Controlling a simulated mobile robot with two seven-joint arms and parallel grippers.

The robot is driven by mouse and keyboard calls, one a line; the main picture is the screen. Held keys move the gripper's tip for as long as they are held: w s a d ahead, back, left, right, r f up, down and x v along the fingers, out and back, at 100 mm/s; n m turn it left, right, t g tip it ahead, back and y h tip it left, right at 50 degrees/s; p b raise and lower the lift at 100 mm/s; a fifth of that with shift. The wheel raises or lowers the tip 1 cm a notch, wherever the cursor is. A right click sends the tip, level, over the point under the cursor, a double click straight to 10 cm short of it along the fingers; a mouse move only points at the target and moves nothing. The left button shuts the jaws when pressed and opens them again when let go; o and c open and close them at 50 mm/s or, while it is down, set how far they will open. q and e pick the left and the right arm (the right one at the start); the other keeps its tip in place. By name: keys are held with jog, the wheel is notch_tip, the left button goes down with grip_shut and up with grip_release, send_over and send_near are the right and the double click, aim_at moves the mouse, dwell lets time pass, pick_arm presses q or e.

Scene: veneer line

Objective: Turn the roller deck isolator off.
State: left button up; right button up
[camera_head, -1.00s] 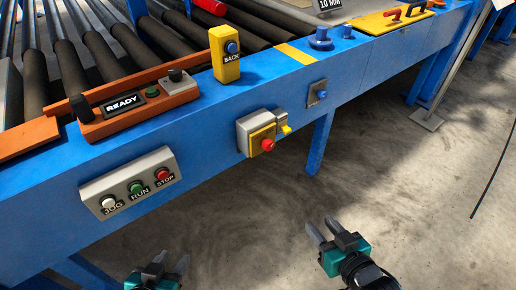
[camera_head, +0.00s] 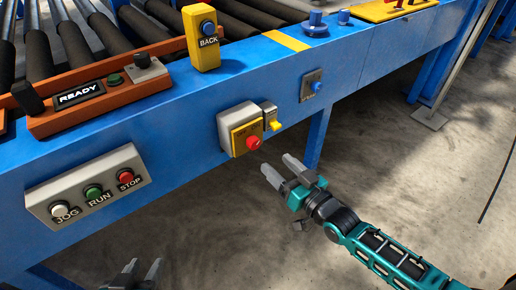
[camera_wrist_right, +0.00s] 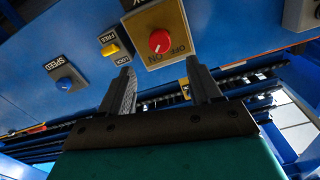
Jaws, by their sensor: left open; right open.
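The isolator is a grey box with a yellow plate (camera_head: 240,140) and a red knob (camera_head: 253,142), fixed to the blue front beam. In the right wrist view its red knob (camera_wrist_right: 159,41) shows upside down with ON and OFF lettering; I cannot tell which way the knob points. My right gripper (camera_head: 276,169) is open and empty, just below and right of the knob, apart from it. In the right wrist view its fingers (camera_wrist_right: 163,88) point toward the box with the knob between their lines. My left gripper (camera_head: 140,270) is open and empty at the bottom edge.
Close beside the isolator are a yellow lever (camera_head: 274,125) marked LOCK and FREE and a blue SPEED knob (camera_head: 315,87). A JOG, RUN, STOP button box (camera_head: 90,187) is to the left. The yellow BACK button box (camera_head: 203,45) stands above. The floor in front is clear.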

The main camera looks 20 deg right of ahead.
aim_at(256, 145)
jog(key=b+x, duration=0.1)
jog(key=x, duration=0.7)
jog(key=shift+w+a+f+b, duration=0.1)
jog(key=shift+w+a+b, duration=0.05)
jog(key=shift+w+b, duration=0.25)
jog(key=shift+c, duration=0.4)
jog(key=c, duration=1)
jog(key=shift+o, duration=0.2)
